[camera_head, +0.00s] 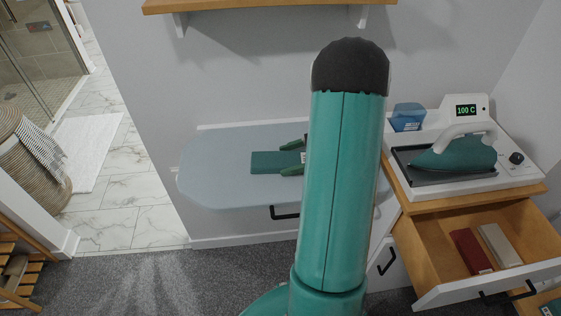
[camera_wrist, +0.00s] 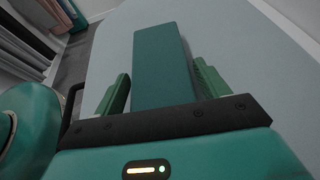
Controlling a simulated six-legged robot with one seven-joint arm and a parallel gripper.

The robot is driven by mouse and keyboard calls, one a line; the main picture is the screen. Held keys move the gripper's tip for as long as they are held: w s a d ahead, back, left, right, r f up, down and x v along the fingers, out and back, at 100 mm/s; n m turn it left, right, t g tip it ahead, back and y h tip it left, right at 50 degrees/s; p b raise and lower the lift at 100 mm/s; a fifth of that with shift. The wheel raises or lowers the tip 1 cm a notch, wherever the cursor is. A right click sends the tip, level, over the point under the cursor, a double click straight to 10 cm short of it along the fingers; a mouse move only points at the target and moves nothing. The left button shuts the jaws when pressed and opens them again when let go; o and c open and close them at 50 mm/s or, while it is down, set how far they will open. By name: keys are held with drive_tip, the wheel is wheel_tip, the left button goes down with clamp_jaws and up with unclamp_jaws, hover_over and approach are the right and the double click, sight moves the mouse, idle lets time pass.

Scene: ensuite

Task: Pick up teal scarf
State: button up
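The teal scarf (camera_head: 275,163) is a flat, folded rectangle lying on the pale blue-grey ironing board (camera_head: 215,168). In the wrist view the scarf (camera_wrist: 161,58) runs lengthwise away from my gripper, its near end hidden behind the dark gripper body. My gripper (camera_head: 283,160) is open, its two green fingers apart. In the wrist view my gripper (camera_wrist: 161,68) has one finger on each side of the scarf, with a visible gap on both sides. I cannot tell how high the fingertips are above the board. My arm hides the board's right part in the head view.
Right of the board, a teal iron (camera_head: 455,158) rests on a white station reading 100 C, beside a blue container (camera_head: 408,117). Below, an open drawer (camera_head: 430,240) holds a red item (camera_head: 471,251) and a grey item (camera_head: 501,245). A wooden shelf (camera_head: 270,5) hangs above.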

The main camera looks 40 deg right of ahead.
drive_tip(key=c, duration=0.7)
drive_tip(key=shift+o, duration=0.2)
drive_tip(key=shift+r, duration=0.2)
